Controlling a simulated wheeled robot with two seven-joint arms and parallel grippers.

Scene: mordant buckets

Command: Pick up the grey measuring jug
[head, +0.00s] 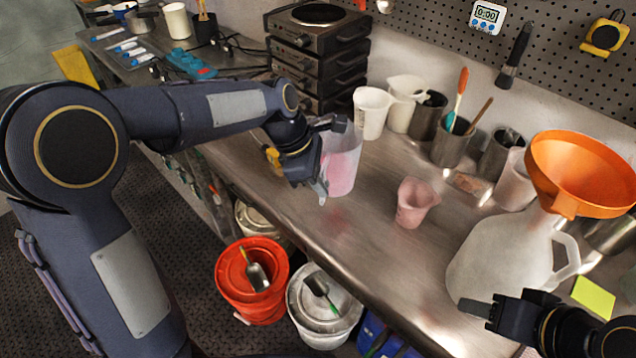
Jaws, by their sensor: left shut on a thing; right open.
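A greyish, translucent measuring jug (345,158) with pink in its lower part is upright at the front of the steel bench, left of centre in the head view. My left gripper (320,170) is shut on its left side and hides part of that side. I cannot tell whether the jug's base touches the bench. My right gripper (486,310) is open and empty at the lower right, in front of the big white jug.
A small pink jug (414,204) stands to the right on the bench (375,255). White jugs (371,112) and metal cups with tools stand behind. An orange funnel (580,170) tops a large white jug (495,262). Stacked hotplates (318,60) stand at the back.

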